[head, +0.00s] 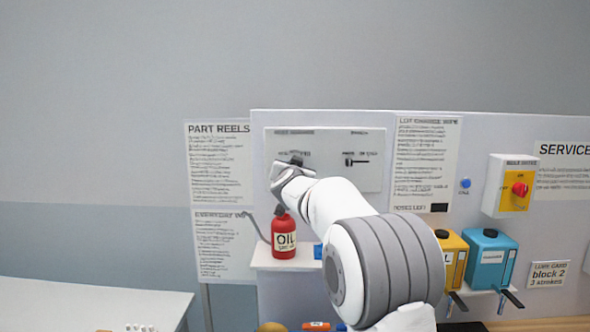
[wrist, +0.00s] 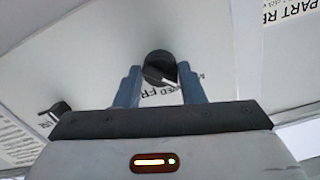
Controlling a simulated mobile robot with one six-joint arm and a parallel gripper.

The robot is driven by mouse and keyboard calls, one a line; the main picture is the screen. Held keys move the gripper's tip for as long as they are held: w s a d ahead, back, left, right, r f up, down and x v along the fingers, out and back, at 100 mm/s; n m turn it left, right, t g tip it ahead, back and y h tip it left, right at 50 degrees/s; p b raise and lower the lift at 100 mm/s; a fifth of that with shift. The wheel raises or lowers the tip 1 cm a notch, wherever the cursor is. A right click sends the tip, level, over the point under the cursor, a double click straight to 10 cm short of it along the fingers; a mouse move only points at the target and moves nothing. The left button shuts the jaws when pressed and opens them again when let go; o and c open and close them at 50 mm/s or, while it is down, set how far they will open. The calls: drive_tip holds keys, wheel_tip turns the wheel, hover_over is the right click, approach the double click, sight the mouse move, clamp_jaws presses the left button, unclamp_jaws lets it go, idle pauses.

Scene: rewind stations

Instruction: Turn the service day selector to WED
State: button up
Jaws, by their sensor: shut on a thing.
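The day selector is a round black knob (wrist: 158,66) with a white pointer line, on a pale panel plate (wrist: 95,75). In the wrist view it sits between the two blue-grey fingers of my gripper (wrist: 160,86), which are shut on it. Its pointer slants toward the lower right in that view. Small print beside the knob is partly hidden by the fingers; I cannot read for sure which day the pointer marks. In the head view my gripper (head: 291,168) is at the left of the plate (head: 330,182), and the dark knob (head: 297,158) shows just above it.
A second black handle (head: 356,162) sits to the right on the same plate. Below stand a red oil bottle (head: 284,238) on a shelf, and yellow (head: 452,255) and blue (head: 491,258) containers. A red switch (head: 519,189) is at right.

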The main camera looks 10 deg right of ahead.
drive_tip(key=shift+f+m+b, duration=0.1)
drive_tip(key=shift+m+b, duration=0.65)
drive_tip(key=shift+m, duration=3.35)
drive_tip(key=o, duration=1)
drive_tip(key=s, duration=0.2)
drive_tip(key=s+a+b, duration=0.1)
drive_tip(key=s, duration=0.2)
drive_tip(key=s+b, duration=0.1)
drive_tip(key=s, duration=0.1)
drive_tip(key=shift+s+a, duration=0.25)
drive_tip(key=shift+s, duration=0.1)
